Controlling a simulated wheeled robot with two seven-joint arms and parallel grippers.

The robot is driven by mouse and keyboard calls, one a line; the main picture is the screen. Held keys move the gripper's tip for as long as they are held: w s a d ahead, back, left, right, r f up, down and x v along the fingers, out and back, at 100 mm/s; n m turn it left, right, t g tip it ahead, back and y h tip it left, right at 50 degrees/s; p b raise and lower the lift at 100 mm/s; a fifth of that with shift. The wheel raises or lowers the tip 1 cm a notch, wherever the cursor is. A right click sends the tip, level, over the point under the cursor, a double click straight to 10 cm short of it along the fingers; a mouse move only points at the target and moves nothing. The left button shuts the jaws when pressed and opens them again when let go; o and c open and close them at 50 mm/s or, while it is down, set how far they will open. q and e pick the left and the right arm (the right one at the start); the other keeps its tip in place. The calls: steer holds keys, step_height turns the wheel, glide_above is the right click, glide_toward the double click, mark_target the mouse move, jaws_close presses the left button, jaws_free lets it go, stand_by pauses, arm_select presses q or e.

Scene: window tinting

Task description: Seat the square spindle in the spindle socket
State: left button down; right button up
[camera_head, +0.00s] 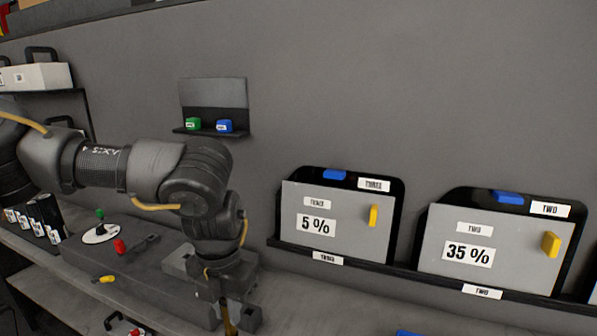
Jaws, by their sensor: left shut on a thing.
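My left arm comes in from the left and bends down. Its gripper (228,308) is near the bottom edge, left of the middle, in front of the grey bench. It is shut on a thin, upright brass-coloured piece that looks like the square spindle (229,326); its lower end runs close to the picture's bottom edge. I cannot make out the spindle socket for certain, and the arm hides part of the bench. My right gripper is not in view.
A raised grey block (145,283) on the bench carries a white disc (100,234) with a green knob and a red piece (120,246). Two panels, marked 5 % (340,233) and 35 % (447,272), stand on a wall ledge. A small wall shelf (213,92) holds green and blue pieces.

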arm_select(q)
steer(key=shift+s+a, duration=0.2)
steer(key=shift+s, duration=0.4)
steer(key=s+a+f+m, duration=0.4)
steer(key=f+m, duration=0.1)
steer(key=m, duration=1.1)
steer(key=s+a+f+m, duration=0.4)
steer(key=a+f+m, duration=0.1)
steer(key=m, duration=1)
steer(key=shift+a+f+m, duration=0.25)
steer(key=shift+f+m, duration=0.1)
steer(key=shift+m, duration=0.05)
